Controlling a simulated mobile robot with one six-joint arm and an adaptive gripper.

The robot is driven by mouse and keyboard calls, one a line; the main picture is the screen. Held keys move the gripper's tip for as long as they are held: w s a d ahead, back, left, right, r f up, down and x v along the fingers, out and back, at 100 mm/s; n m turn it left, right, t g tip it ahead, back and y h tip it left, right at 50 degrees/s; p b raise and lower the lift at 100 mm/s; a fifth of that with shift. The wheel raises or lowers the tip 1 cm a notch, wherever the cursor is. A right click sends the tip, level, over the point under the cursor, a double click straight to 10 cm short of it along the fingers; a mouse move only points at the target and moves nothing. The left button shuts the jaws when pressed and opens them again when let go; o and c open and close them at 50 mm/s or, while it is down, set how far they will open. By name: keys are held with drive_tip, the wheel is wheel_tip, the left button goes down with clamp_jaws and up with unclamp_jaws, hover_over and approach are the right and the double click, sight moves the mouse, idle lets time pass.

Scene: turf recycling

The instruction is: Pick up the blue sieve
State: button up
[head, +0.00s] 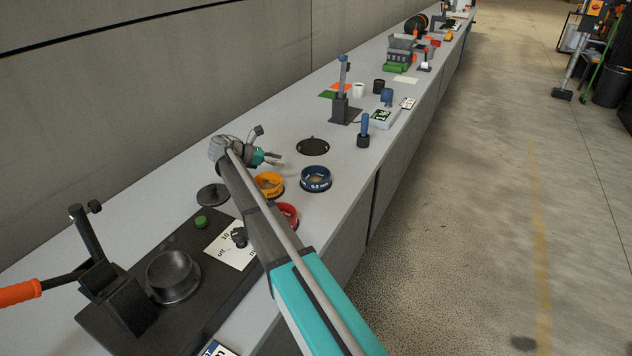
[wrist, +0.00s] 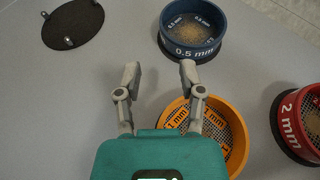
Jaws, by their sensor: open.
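The blue sieve (head: 316,180) is a round, open-topped ring marked 0.5 mm, standing on the grey bench near its front edge. In the wrist view the blue sieve (wrist: 191,52) is at the top, with sandy material on its mesh. My gripper (wrist: 159,70) is open and empty, its two fingers spread, with the blue sieve ahead of the fingertips and to the right. In the head view my gripper (head: 277,159) is to the left of the blue sieve, apart from it.
An orange 1 mm sieve (wrist: 236,150) lies partly under my right finger. A red 2 mm sieve (wrist: 282,125) stands to its right. A black perforated disc (head: 312,147) lies behind the blue sieve. A blue-handled tool (head: 364,128) stands farther along the bench.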

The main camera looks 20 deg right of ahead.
sight(312, 166)
drive_tip(key=b+x, duration=0.2)
drive_tip(key=x, duration=0.5)
drive_tip(key=shift+d+f, duration=0.1)
drive_tip(key=shift+d, duration=0.15)
drive_tip(key=shift+b, duration=0.3)
drive_tip(key=shift+b+x, duration=0.95)
drive_tip(key=shift+x, duration=1.6)
drive_tip(key=shift+s, duration=0.1)
clamp_jaws()
